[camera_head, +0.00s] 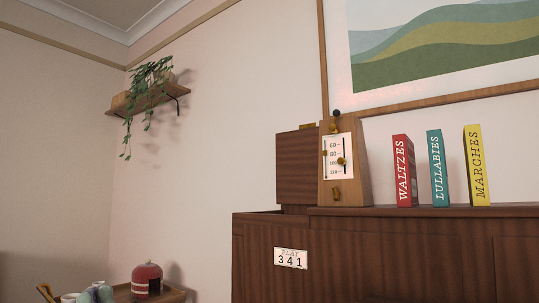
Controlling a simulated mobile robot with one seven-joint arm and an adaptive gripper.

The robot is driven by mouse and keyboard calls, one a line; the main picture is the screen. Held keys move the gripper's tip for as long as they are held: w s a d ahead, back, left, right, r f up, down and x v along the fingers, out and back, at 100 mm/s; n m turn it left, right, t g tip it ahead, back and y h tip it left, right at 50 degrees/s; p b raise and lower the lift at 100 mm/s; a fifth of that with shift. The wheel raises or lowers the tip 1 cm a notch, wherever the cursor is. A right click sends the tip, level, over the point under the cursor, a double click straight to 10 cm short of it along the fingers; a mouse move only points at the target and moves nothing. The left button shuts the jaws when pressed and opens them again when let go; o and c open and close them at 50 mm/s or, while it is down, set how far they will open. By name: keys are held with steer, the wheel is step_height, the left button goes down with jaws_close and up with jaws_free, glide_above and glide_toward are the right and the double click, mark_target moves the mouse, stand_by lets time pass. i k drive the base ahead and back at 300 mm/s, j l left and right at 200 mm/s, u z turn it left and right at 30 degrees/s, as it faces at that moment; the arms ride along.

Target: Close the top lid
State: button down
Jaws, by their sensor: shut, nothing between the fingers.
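A dark brown wooden upright cabinet (370,250), like a piano, fills the lower right. A brown panel (297,168), which looks like the raised top lid, stands upright at the left end of its top. A small brass-coloured piece (307,126) shows at the panel's upper edge. In front of the panel, the top of the cabinet appears open at the left, with a dark gap (262,212) along its edge. The inside is hidden from this low angle. My gripper is not in view.
A wooden metronome (345,190) stands right beside the raised panel and overlaps its right edge. Red (404,170), teal (437,168) and yellow (477,165) boxes stand further right. A low table (172,295) with a red domed object (147,279) is at lower left.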

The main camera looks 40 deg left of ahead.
mark_target(298, 150)
steer(key=i+j, duration=0.1)
steer(key=j, duration=0.35)
steer(key=i+j, duration=0.1)
steer(key=j, duration=0.35)
steer(key=i+j, duration=0.15)
steer(key=j, duration=0.3)
steer(key=i+j, duration=0.1)
steer(key=j, duration=0.35)
steer(key=i+j, duration=0.1)
steer(key=j, duration=0.35)
steer(key=i+j, duration=0.1)
steer(key=j, duration=0.35)
steer(key=i+j, duration=0.1)
steer(key=j, duration=0.35)
steer(key=i+j+u, duration=0.1)
steer(key=j, duration=0.35)
